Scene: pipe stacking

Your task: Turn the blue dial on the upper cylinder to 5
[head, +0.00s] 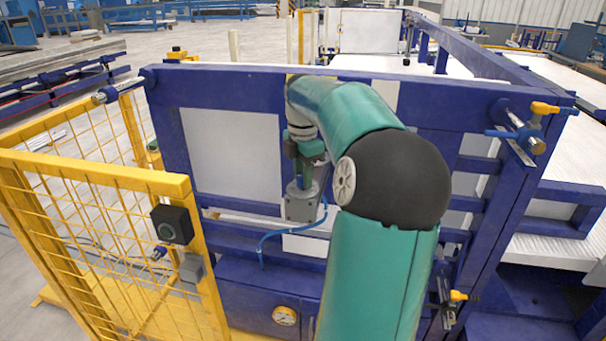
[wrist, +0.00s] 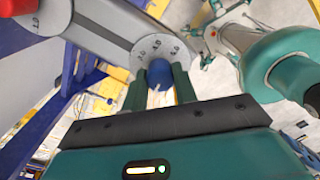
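The blue dial (wrist: 162,76) is at the end of a grey cylinder (wrist: 95,25), in front of a pale scale disc (wrist: 150,52) with small printed numbers. The dial's exact reading is too small to tell. My gripper (wrist: 162,84) has one green finger on each side of the dial. The fingers are apart with the dial between them; whether they press on it is not clear. In the head view my gripper (head: 302,178) points down at a grey fitting (head: 300,203) on the blue frame. The dial cannot be made out there.
A blue frame (head: 215,90) with white panels stands in front of me. A yellow mesh fence (head: 95,172) is at the left. A blue cable (head: 275,233) hangs below the fitting. A red part (wrist: 18,6) is at the wrist view's upper left corner.

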